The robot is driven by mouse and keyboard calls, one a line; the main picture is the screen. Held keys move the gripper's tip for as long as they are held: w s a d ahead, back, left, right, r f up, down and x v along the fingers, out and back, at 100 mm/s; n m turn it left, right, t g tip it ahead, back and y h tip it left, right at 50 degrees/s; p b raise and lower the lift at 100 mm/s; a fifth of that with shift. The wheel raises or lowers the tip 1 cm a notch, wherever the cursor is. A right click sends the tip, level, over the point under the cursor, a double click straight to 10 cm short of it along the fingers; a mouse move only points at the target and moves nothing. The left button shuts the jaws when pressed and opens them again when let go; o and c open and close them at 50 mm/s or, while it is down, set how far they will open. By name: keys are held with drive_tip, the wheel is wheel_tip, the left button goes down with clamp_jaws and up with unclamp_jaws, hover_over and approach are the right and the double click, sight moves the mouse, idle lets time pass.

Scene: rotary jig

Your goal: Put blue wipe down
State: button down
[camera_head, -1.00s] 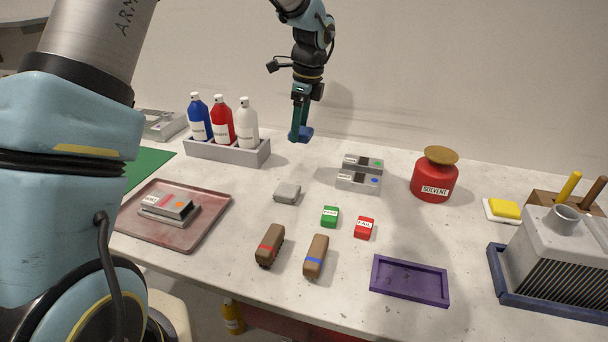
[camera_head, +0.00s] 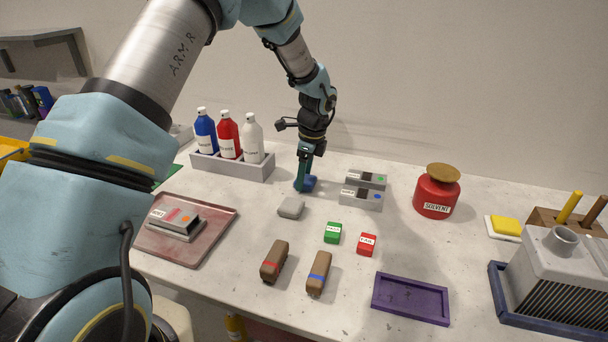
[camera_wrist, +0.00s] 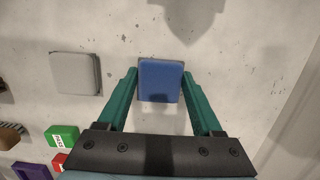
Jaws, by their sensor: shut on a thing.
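The blue wipe (camera_wrist: 160,82) is a small square pad held between the two green fingers of my gripper (camera_wrist: 160,90). In the head view the blue wipe (camera_head: 310,182) shows at the fingertips of my gripper (camera_head: 303,186), low near the table, behind the grey wipe. I cannot tell whether it touches the table. The grey wipe (camera_head: 291,207) lies flat on the table just in front of it; it also shows in the wrist view (camera_wrist: 76,73), left of the blue wipe and apart from it.
A rack (camera_head: 232,168) of spray bottles stands to the left. Two grey blocks (camera_head: 361,197) lie close on the right. A red solvent pot (camera_head: 437,192), green block (camera_head: 332,233), red block (camera_head: 366,244), two brushes (camera_head: 275,261) and a purple tray (camera_head: 411,299) lie around.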

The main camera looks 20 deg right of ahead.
sight(310, 179)
drive_tip(key=shift+f, duration=0.1)
drive_tip(key=shift+c, duration=0.2)
unclamp_jaws()
wheel_tip(310, 179, up, 12)
drive_tip(key=s+d+b, duration=0.1)
drive_tip(key=b, duration=0.1)
drive_tip(key=shift+d, duration=0.15)
drive_tip(key=a+n, duration=1.2)
drive_tip(key=a, duration=1)
drive_tip(key=s+a+n, duration=0.5)
drive_tip(key=a+n, duration=0.1)
drive_tip(key=a, duration=0.2)
drive_tip(key=s+a+f+n+h, duration=0.1)
drive_tip(key=s+a+n, duration=0.4)
drive_tip(key=a+n, duration=0.2)
drive_tip(key=shift+a+f+n, duration=0.25)
drive_tip(key=shift+a+n, duration=0.05)
drive_tip(key=shift+a, duration=0.05)
